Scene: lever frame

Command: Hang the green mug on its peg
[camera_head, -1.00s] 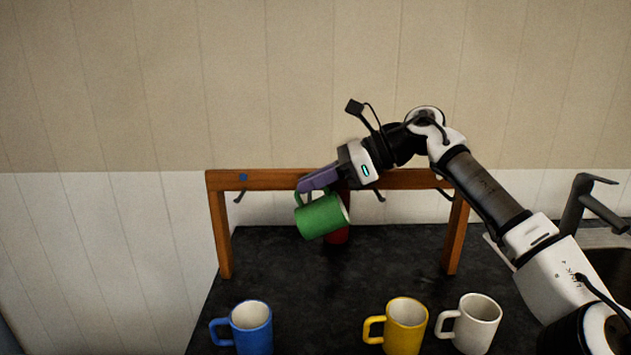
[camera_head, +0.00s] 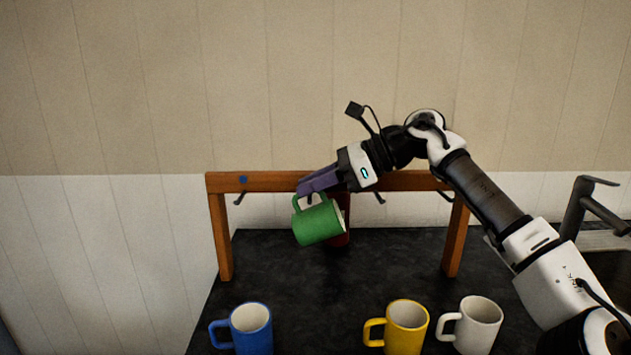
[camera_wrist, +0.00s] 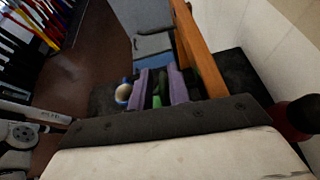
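The green mug (camera_head: 318,223) hangs tilted from my gripper (camera_head: 306,188), in front of the left half of the wooden frame (camera_head: 460,228). The purple fingers look closed on its handle, at the upper left of the mug. In the wrist view, a bit of the green mug (camera_wrist: 157,101) shows between the two purple fingers (camera_wrist: 160,84). A hook (camera_head: 240,197) hangs at the frame's left end, under a blue mark. Other hooks show right of my gripper (camera_head: 379,197) and near the right leg (camera_head: 445,195). My gripper and the mug hide part of the crossbar, including any mark there.
A red mug (camera_head: 342,237) is partly hidden behind the green mug. A blue mug (camera_head: 252,330), a yellow mug (camera_head: 407,328) and a white mug (camera_head: 480,325) stand on the dark counter (camera_head: 300,270) in front. A faucet (camera_head: 580,205) is at the right. The counter under the frame looks clear.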

